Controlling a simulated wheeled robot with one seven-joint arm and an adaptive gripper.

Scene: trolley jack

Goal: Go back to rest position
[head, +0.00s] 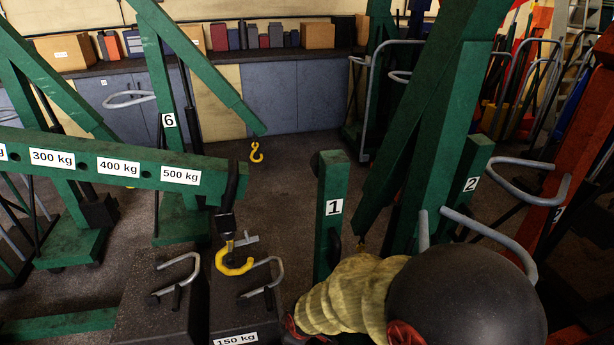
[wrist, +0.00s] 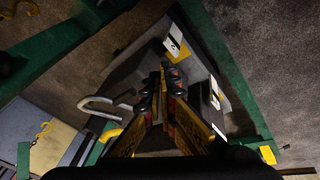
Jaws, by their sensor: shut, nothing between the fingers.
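My gripper (wrist: 160,80) shows in the wrist view with its two fingers close together and nothing between them. Below and around it are a dark weight block, a grey curved handle (wrist: 105,106) and part of a yellow hook (wrist: 108,135). In the head view a green crane boom (head: 140,171), labelled up to 500 kg, reaches in from the left. Its yellow hook (head: 234,262) hangs over a dark block (head: 233,310) labelled 150 kg. I cannot tell whether the hook touches the block's handle (head: 266,285).
A green post (head: 331,210) marked 1 stands right of the block. Another crane's yellow hook (head: 257,152) hangs farther back. Grey cabinets (head: 285,92) line the back wall. Trolleys and cranes crowd the right. Some bare floor (head: 290,165) lies in the middle.

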